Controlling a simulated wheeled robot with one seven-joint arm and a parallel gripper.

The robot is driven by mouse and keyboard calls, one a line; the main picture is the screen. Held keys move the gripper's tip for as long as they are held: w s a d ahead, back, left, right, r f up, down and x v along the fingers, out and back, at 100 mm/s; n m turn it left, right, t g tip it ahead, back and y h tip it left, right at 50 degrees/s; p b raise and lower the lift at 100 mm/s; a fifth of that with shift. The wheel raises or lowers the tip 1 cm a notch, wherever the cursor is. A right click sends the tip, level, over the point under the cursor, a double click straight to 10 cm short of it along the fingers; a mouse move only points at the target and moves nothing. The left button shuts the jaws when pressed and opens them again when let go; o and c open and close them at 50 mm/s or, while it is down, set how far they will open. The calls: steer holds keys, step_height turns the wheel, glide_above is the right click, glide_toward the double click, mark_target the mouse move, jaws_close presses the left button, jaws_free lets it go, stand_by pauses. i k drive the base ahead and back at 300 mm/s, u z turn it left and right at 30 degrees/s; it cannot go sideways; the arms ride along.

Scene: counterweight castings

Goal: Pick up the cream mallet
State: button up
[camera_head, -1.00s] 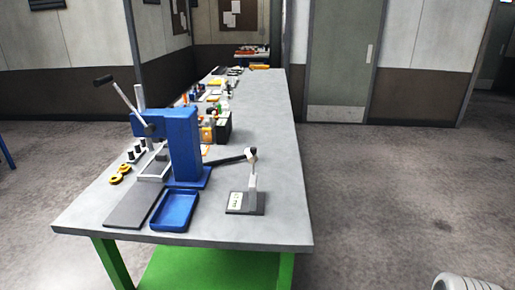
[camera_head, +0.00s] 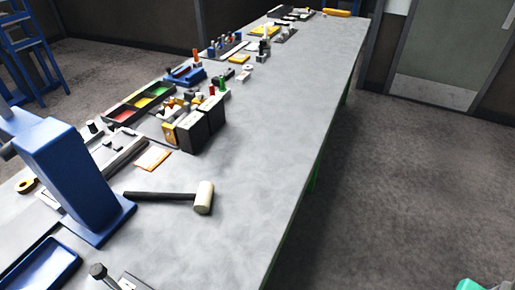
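The cream mallet (camera_head: 204,198) lies on the grey workbench (camera_head: 262,160). Its cream head is toward the right, and its dark handle (camera_head: 160,196) runs left to the blue press (camera_head: 72,175). The handle's left end is close to the foot of the press; I cannot tell whether they touch. My gripper is not in view.
A blue tray (camera_head: 38,268) and a dark-knobbed lever (camera_head: 98,271) are at the near left. Dark boxes (camera_head: 201,124) and a bin with coloured compartments (camera_head: 139,104) stand beyond the mallet. The bench top right of it is clear, up to the right edge. Open floor lies beyond.

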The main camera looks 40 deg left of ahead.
mark_target(203, 198)
steer(key=i, duration=1.15)
steer(key=u, duration=5.15)
steer(key=i, duration=0.5)
steer(key=z, duration=0.05)
